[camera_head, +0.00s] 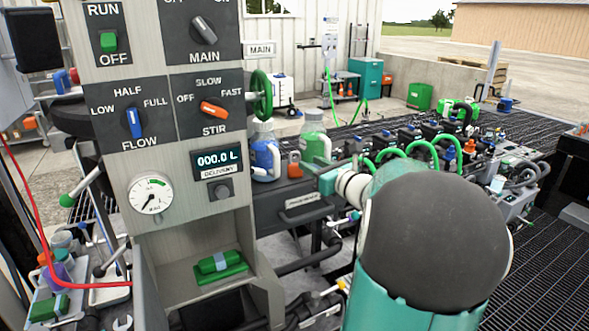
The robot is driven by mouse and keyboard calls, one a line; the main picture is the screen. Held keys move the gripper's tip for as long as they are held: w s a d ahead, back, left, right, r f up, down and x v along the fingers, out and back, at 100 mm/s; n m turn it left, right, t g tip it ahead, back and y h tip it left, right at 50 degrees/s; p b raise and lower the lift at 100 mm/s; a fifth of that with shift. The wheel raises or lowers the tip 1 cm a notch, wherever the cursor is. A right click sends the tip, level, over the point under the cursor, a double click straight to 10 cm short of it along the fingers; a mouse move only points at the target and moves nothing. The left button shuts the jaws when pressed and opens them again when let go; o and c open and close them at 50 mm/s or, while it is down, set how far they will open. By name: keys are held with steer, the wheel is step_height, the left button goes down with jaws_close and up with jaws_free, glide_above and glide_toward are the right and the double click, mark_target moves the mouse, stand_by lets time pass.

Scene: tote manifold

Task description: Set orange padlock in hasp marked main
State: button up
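A small orange padlock-like item (293,168) stands on the bench ledge, just right of the blue jug. I take it for the padlock; its shackle is too small to make out clearly. A white MAIN label (260,49) sits at the right edge of the grey panel, and a rotary switch (204,30) marked MAIN is on the panel's top right. I cannot make out a hasp by either. My arm fills the lower right. My gripper (328,179) is at its far end, right of the orange item; its fingers are too small and partly hidden to judge.
The grey control panel (175,225) stands close at left, with a green handwheel (262,95) on its side. A blue jug (264,155) and a green jug (313,138) crowd the ledge. A drawer (300,203) is below. Hoses and valves fill the bench behind.

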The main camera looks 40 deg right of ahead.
mark_target(300, 157)
steer(key=w, duration=0.3)
steer(key=shift+w+r, duration=0.15)
steer(key=shift+w, duration=0.05)
jaws_close()
steer(key=shift+r, duration=0.1)
